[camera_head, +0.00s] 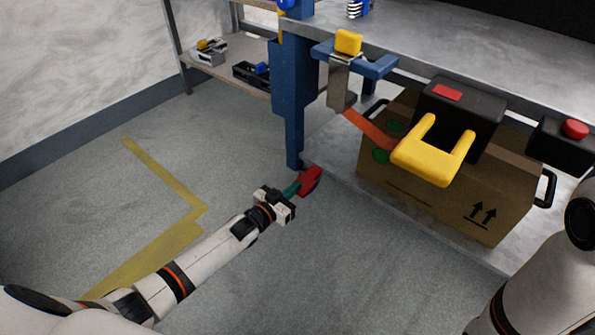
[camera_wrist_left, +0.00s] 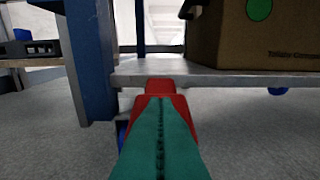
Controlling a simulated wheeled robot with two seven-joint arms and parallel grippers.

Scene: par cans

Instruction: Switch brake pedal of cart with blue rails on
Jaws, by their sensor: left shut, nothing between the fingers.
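The red brake pedal (camera_head: 313,176) sits low by the foot of the blue post (camera_head: 293,110) of the cart with blue rails. It also shows in the left wrist view (camera_wrist_left: 160,85), below the edge of the cart's lower shelf (camera_wrist_left: 230,79). My left gripper (camera_head: 299,185) is shut and empty, its teal fingers pointing at the pedal. In the left wrist view the fingers (camera_wrist_left: 160,100) overlap the red part and hide some of it. I cannot tell whether they touch it. My right arm shows at the lower right, but its gripper is out of view.
A cardboard box (camera_head: 440,200) stands on the cart's lower shelf (camera_head: 335,145). A yellow handle (camera_head: 435,165) and a black box with a red button (camera_head: 575,129) are above it. A rack (camera_head: 232,60) stands at the back left. The floor left of the pedal is clear, with yellow tape (camera_head: 165,175).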

